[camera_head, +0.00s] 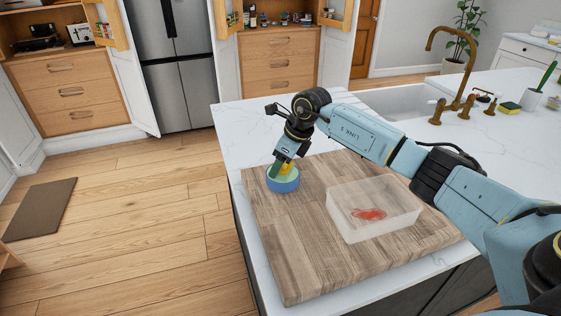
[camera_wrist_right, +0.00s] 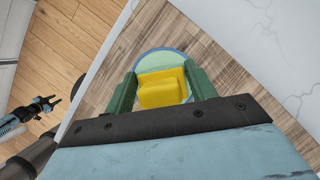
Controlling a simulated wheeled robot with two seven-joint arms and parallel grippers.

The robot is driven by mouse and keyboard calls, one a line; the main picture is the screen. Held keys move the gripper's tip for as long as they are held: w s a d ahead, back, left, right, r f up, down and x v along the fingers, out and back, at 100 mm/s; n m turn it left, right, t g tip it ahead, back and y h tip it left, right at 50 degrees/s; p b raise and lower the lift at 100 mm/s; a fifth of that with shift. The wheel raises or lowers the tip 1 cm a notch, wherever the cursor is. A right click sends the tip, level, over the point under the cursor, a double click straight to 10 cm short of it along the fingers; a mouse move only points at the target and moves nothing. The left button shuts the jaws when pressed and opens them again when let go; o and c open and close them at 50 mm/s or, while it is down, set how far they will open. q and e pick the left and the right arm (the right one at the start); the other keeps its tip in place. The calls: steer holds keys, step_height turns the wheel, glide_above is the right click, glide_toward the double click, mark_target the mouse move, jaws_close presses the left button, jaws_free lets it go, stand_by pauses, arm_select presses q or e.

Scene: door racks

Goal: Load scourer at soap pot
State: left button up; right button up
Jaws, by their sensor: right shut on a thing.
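My right gripper (camera_head: 281,168) is shut on a yellow scourer (camera_wrist_right: 162,88), which shows between its green fingers in the right wrist view. The gripper points down over a small round blue pot (camera_head: 283,183) with a pale green inside, on the left part of the wooden board. The pot (camera_wrist_right: 164,59) also shows around the scourer in the wrist view. The scourer is over or in the pot's mouth; I cannot tell whether it touches the inside. My left gripper (camera_wrist_right: 45,104) shows small at the wrist view's left; its jaws are unclear.
A clear box (camera_head: 345,215) with a red item inside stands on the wooden board (camera_head: 290,262), right of the pot. A sink with a brass tap (camera_head: 455,75) lies behind.

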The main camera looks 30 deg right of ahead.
stand_by(0.4)
steer(key=shift+r+p, duration=2.4)
steer(key=shift+r, duration=1.1)
steer(key=shift+a+f, duration=0.1)
steer(key=shift+a, duration=0.1)
steer(key=s+a+f+n+g+h+b, duration=0.1)
steer(key=s+a+n, duration=0.3)
steer(key=n, duration=0.5)
steer(key=s+a+f+n+g+h+b, duration=0.1)
steer(key=s+a+f+n+g+b, duration=0.1)
steer(key=n, duration=0.8)
steer(key=s+a+f+n+g+b, duration=0.1)
steer(key=s+a+n+g+b, duration=0.3)
steer(key=s+a+n, duration=0.3)
steer(key=s+n+g, duration=0.1)
steer(key=n, duration=0.1)
steer(key=shift+f+n+h, duration=0.4)
steer(key=shift+a, duration=0.1)
